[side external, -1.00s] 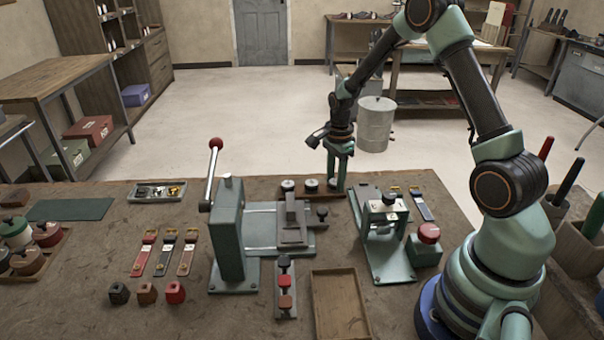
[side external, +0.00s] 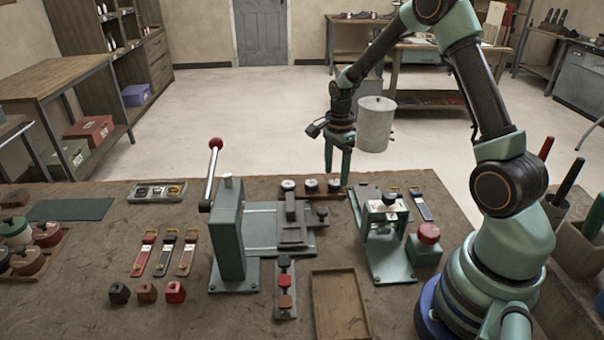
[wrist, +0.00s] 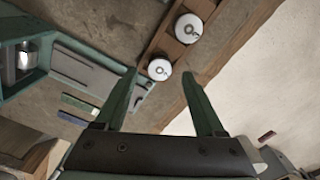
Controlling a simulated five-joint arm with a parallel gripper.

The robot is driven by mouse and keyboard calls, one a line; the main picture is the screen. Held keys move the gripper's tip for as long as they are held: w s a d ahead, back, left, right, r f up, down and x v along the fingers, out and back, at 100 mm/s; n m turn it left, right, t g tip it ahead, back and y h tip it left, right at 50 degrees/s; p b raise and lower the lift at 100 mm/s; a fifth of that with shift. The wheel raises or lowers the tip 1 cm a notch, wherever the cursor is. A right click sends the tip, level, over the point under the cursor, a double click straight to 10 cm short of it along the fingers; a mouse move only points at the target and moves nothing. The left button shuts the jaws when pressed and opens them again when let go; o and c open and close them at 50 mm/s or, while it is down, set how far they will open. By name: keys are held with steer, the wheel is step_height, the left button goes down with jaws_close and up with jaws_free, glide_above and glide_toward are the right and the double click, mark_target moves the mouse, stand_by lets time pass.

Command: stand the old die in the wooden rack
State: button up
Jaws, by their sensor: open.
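The wooden rack (side external: 325,197) lies at the far edge of the bench, behind the green press (side external: 230,235). Three dies with pale round tops stand in it. The rightmost die (side external: 334,185) is upright in the rack, just below my gripper (side external: 337,182). My gripper is open and empty, with its fingers pointing down above that die. In the wrist view, one die (wrist: 159,69) shows between my open fingertips (wrist: 159,74), with clear space on both sides. A second die (wrist: 188,28) stands along the rack (wrist: 208,10); the third is outside that view.
A smaller green fixture (side external: 385,235) with a red-knobbed block (side external: 428,240) stands to the right. An empty wooden tray (side external: 338,305) lies in front. The press's red-knobbed lever (side external: 214,160) stands tall left of the rack. Straps and small blocks lie farther left.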

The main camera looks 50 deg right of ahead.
mark_target(335, 181)
steer(key=s+a+r+n+t, duration=0.15)
steer(key=a+r+n, duration=0.25)
steer(key=r, duration=0.5)
steer(key=s+a+r+n+t, duration=0.1)
steer(key=s+a+r+n, duration=0.2)
steer(key=r, duration=0.5)
steer(key=s+a+r+n+t, duration=0.3)
steer(key=s+a+n, duration=0.4)
steer(key=n, duration=0.7)
steer(key=shift+s+a+r+n, duration=0.15)
steer(key=shift+s+a+n, duration=0.2)
steer(key=shift+a, duration=0.65)
